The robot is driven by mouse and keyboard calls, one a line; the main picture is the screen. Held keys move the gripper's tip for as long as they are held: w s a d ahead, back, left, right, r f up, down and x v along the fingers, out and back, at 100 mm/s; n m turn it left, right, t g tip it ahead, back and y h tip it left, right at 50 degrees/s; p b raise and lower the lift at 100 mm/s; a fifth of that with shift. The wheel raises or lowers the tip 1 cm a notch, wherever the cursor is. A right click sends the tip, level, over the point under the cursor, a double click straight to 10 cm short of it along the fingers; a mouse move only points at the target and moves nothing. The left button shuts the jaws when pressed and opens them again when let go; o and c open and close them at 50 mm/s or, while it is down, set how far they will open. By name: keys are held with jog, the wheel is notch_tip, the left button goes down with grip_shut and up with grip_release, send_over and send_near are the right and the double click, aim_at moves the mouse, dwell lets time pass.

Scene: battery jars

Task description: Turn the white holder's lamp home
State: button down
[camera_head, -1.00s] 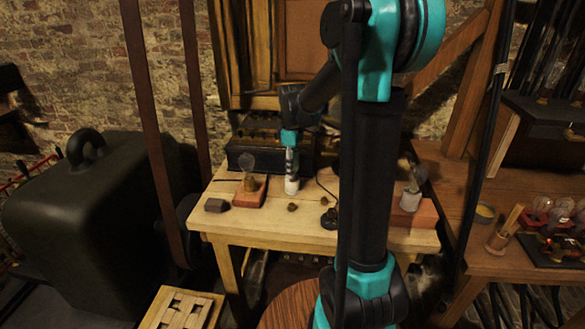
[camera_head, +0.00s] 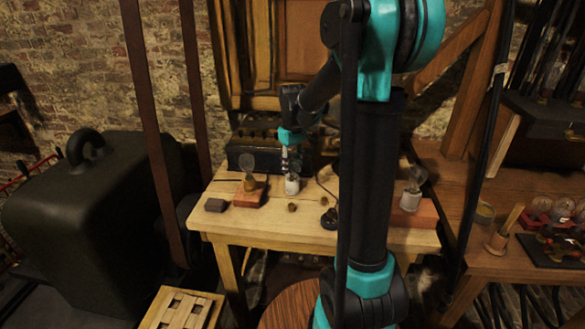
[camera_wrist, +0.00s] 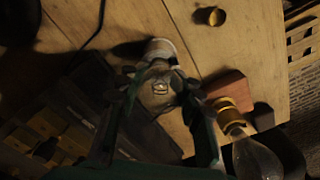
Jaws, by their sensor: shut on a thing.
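The white holder (camera_head: 292,186) stands upright on the pale wooden table (camera_head: 270,231). It also shows in the wrist view (camera_wrist: 160,47), just beyond my fingertips. My gripper (camera_head: 291,168) points down over it and is shut on the lamp (camera_wrist: 158,90), whose glass lies between the two fingers in the wrist view. The lamp stands in line with the holder. The fingers hide its base, so I cannot tell how deep it sits.
Left of the white holder, a clear bulb in a brass holder (camera_head: 250,184) stands on a red block (camera_head: 248,198), close to my finger in the wrist view. A dark box (camera_head: 255,157) stands behind.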

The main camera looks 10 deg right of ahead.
jog(key=m, duration=0.6)
jog(key=shift+m, duration=0.3)
jog(key=m, duration=0.5)
jog(key=shift+m, duration=0.3)
jog(key=c, duration=0.9)
grip_release()
